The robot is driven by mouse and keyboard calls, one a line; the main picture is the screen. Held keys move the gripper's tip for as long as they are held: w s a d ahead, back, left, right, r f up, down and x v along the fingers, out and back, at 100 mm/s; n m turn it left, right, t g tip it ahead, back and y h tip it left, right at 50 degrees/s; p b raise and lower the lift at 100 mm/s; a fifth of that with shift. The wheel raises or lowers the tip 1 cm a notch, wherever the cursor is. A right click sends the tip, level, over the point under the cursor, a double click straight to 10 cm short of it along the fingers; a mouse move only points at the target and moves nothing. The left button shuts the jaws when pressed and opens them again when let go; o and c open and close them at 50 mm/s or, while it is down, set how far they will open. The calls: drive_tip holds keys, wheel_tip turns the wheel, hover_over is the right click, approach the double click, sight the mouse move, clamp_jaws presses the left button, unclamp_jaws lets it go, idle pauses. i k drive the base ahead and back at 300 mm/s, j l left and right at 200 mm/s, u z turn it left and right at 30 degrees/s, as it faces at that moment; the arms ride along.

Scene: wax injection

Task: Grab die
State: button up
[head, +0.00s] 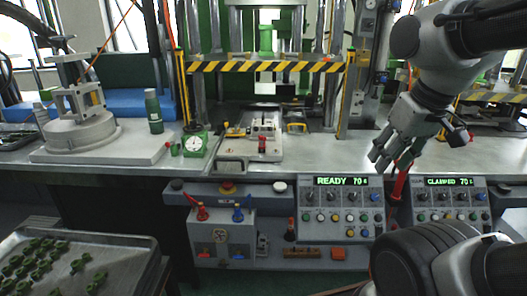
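A silver metal block with a red handle at its front, which looks like the die (262,128), sits on the steel worktop (330,160) between the yellow-and-black posts of the press. My gripper (386,162) hangs above the worktop to the right of the block, well apart from it. Its fingers point down and look spread, with nothing visible between them. A red upright handle (399,186) shows just below the gripper; I cannot tell whether they touch.
A striped barrier (265,66) crosses above the block. A green gauge (195,142) and dark green bottle (153,111) stand to its left. Control panels reading READY (341,208) and CLAMPED (450,200) front the bench. A tray (135,244) of green parts is lower left.

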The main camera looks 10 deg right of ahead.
sight(266, 127)
drive_tip(key=i+j+z, duration=0.1)
drive_tip(key=i+j, duration=0.9)
